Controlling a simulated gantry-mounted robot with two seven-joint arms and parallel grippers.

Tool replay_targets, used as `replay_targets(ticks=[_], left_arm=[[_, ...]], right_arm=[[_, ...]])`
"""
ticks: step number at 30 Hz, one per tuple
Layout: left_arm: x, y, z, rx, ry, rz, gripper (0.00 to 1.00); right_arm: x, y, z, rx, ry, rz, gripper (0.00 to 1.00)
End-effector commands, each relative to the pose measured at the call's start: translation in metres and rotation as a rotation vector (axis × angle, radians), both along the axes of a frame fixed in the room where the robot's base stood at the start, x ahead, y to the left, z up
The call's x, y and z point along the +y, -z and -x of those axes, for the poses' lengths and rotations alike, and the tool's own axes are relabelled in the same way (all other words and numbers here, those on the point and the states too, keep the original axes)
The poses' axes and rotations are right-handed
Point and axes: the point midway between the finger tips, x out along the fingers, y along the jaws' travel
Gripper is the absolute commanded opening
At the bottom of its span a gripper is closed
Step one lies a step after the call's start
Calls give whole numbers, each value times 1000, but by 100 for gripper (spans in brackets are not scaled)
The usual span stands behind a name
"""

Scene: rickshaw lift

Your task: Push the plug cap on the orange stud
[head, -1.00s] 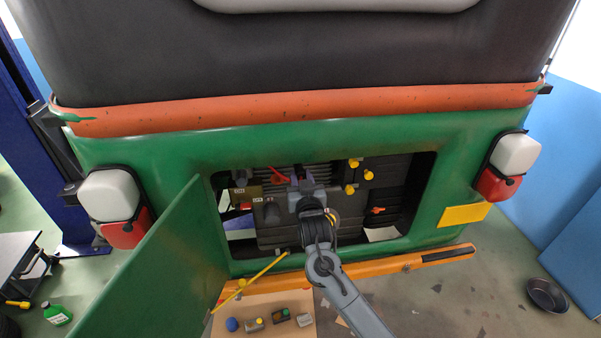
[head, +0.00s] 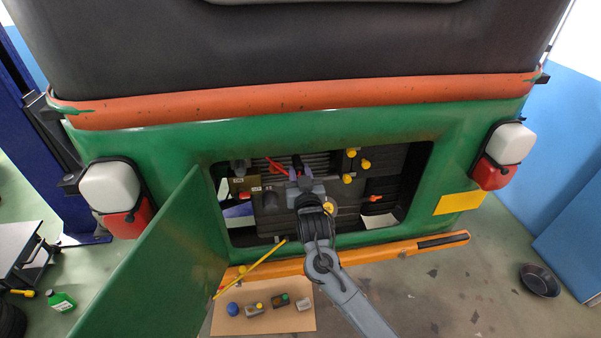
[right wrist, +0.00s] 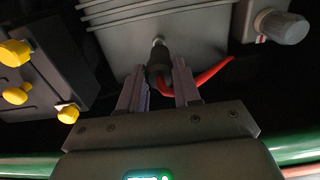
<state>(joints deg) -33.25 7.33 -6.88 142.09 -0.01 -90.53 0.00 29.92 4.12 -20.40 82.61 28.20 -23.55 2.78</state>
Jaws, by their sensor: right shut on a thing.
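My right gripper (head: 299,176) reaches into the open engine bay in the rear of the green rickshaw. In the right wrist view its two fingers (right wrist: 158,88) are shut on a black plug cap (right wrist: 158,66) with a red cable. The cap's far end is close to a small pale metal tip (right wrist: 158,41) on the grey finned engine block; I cannot tell whether it is seated there. A small orange part (head: 376,198) shows at the right of the bay; I cannot tell whether it is the orange stud. My left gripper is not in view.
The green hatch door (head: 160,260) stands open at the left, with a yellow rod (head: 252,267) beside it. Several yellow knobs (head: 351,153) sit right of the gripper. An orange bumper (head: 400,250) crosses below the bay. A tan mat (head: 265,326) with small parts lies below.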

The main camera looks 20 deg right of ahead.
Motion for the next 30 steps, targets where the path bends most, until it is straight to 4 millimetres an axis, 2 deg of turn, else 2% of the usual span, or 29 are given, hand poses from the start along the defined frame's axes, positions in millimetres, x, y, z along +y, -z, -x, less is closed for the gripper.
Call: replay_targets(ticks=[30], left_arm=[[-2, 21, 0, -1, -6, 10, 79]], right_arm=[[38, 49, 6, 1, 0, -1, 6]])
